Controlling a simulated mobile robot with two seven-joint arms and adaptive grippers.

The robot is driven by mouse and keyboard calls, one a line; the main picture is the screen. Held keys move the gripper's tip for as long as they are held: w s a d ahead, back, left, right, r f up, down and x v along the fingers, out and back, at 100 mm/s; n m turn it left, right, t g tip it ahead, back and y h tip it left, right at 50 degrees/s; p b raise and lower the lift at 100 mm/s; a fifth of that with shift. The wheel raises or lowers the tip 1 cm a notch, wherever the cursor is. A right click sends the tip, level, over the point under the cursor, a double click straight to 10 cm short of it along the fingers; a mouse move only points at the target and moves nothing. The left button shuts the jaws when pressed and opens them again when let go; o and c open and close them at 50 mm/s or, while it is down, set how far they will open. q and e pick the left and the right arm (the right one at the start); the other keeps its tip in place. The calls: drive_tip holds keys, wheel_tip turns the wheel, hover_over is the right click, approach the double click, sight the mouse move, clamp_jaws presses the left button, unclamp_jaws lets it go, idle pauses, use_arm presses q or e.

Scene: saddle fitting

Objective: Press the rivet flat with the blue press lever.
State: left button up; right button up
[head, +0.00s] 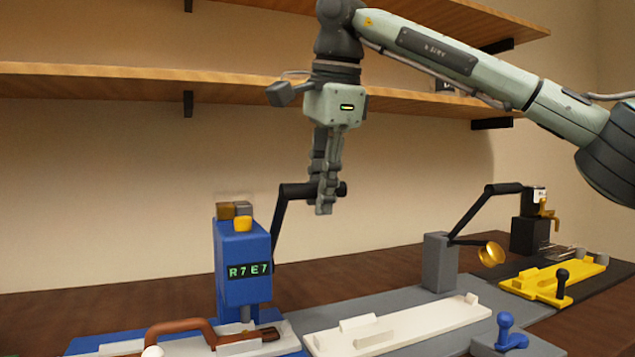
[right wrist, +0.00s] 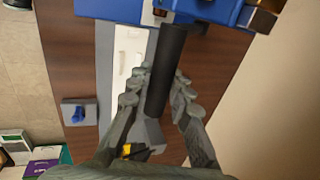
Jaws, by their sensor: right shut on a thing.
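The blue press (head: 243,285) stands at the left of the bench in the head view, with "R7E7" on its green display. Its lever (head: 281,225) is dark rather than blue; it rises to a black horizontal handle (head: 297,190). My right gripper (head: 325,200) points down and is shut on this handle, which also runs between the fingers in the right wrist view (right wrist: 166,75). A brown strap (head: 178,325) arches over a pale fixture (head: 285,340) under the press. I cannot make out the rivet. My left gripper is not in view.
Right of the press are a white tray (head: 400,325), a grey post (head: 440,262) with a dark arm and gold disc (head: 491,254), a blue knob (head: 507,328) and a yellow fixture (head: 550,283). Wooden shelves (head: 140,83) hang behind my right arm.

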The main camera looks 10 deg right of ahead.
drive_tip(key=shift+s+f+b, duration=0.35)
drive_tip(key=shift+f+b, duration=0.1)
drive_tip(key=shift+b, duration=0.1)
drive_tip(key=shift+s+d+f+b, duration=0.15)
drive_tip(key=shift+s+f+b, duration=0.2)
drive_tip(key=shift+s, duration=0.1)
drive_tip(key=s+f+b, duration=0.3)
drive_tip(key=f+b, duration=0.2)
drive_tip(key=shift+s+d+f, duration=0.25)
drive_tip(key=shift+s+d, duration=0.05)
drive_tip(key=shift+d, duration=0.05)
drive_tip(key=shift+o, duration=0.2)
drive_tip(key=shift+s+d+f+b, duration=0.1)
drive_tip(key=shift+s+f+b, duration=0.15)
drive_tip(key=shift+f+b, duration=0.45)
drive_tip(key=shift+s+f+b, duration=0.25)
drive_tip(key=shift+f+b, duration=0.25)
drive_tip(key=shift+f, duration=0.3)
drive_tip(key=shift+s+d+f+b, duration=0.1)
drive_tip(key=shift+s+f+b, duration=0.15)
drive_tip(key=shift+f+b, duration=0.45)
drive_tip(key=shift+o, duration=0.2)
drive_tip(key=shift+s+f+b, duration=0.15)
drive_tip(key=shift+f+b, duration=0.25)
drive_tip(key=shift+f, duration=0.45)
drive_tip(key=shift+f+b, duration=0.7)
drive_tip(key=shift+f, duration=0.65)
